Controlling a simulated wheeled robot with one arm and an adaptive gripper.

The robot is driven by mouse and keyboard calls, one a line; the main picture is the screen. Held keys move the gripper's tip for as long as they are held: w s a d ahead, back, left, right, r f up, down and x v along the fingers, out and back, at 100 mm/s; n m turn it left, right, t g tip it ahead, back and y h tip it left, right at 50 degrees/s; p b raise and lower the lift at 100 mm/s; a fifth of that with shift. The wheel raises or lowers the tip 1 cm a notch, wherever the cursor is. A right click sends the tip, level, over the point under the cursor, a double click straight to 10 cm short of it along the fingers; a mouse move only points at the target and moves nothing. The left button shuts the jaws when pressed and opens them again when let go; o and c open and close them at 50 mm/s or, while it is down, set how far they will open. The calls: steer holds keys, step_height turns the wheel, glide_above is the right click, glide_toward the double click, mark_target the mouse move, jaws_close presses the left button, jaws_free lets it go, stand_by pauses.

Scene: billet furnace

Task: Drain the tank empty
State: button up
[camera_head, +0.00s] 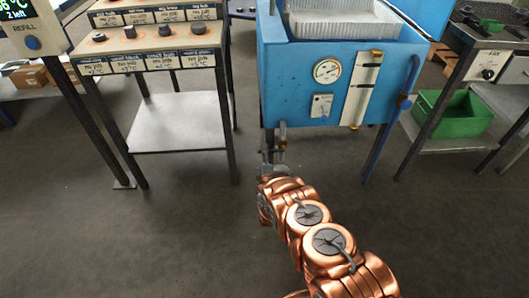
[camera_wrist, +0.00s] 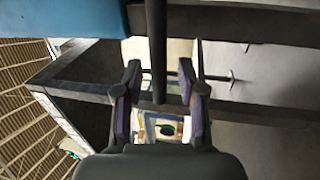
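The blue tank (camera_head: 288,92) stands at the upper middle of the head view. A round gauge (camera_head: 327,71), a small switch plate (camera_head: 321,106) and a pale sight strip (camera_head: 362,90) are on its front. A small metal fitting (camera_head: 282,132) hangs under its lower left edge. My gripper (camera_head: 273,158) is just below that fitting, partly hidden by its own wrist. In the wrist view my gripper (camera_wrist: 160,98) has its fingers apart. A dark upright bar (camera_wrist: 158,55) reaches down between them, with gaps showing. I cannot tell whether this bar belongs to the fitting.
A bench with labelled knobs (camera_head: 150,62) and a lower shelf (camera_head: 178,122) stands left. A green bin (camera_head: 455,115) sits on a shelf at right. A white basket (camera_head: 345,24) is in the tank top. The floor (camera_head: 150,240) in front is clear.

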steer(key=v, duration=1.1)
steer(key=shift+s, duration=0.25)
